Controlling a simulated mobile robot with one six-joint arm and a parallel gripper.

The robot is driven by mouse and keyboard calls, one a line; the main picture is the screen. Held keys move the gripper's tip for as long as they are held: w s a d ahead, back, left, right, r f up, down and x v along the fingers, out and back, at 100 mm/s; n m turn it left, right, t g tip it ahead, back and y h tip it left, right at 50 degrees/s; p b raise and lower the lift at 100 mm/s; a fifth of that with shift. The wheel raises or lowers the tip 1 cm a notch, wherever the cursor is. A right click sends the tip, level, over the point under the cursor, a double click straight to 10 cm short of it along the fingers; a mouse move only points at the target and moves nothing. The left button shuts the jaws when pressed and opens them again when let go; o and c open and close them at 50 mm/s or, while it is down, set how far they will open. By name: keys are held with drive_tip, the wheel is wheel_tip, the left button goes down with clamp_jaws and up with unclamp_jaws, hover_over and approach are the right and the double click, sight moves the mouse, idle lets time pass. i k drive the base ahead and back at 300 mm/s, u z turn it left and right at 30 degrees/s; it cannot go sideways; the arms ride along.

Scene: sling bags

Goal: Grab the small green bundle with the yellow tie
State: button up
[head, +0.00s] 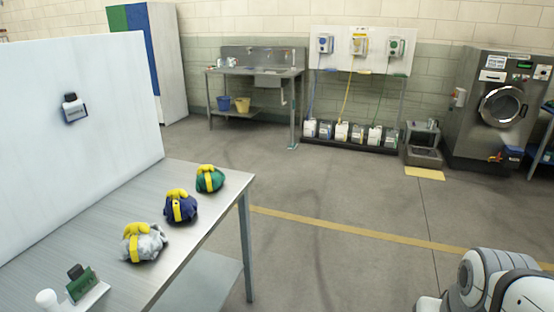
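The small green bundle (216,179) with a yellow tie lies on the metal table (228,190), near its far right corner. It is the farthest of three bundles in a row. A dark blue bundle (180,208) with a yellow tie lies just in front of it. A larger grey-white bundle (150,246) with a yellow tie lies nearest. Part of my own white and grey arm shows at the lower right, well away from the table. My gripper is not visible in this view.
A white panel (75,130) stands along the table's left side. A small green device (83,286) and a white knobbed object (47,299) sit at the near end. Open floor (340,260) lies right of the table. A sink bench (255,75) and a washing machine (495,105) stand at the back.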

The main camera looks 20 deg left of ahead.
sight(209, 178)
drive_tip(key=i, duration=2.75)
drive_tip(key=u, duration=3.05)
drive_tip(key=i, duration=1)
drive_tip(key=z, duration=0.1)
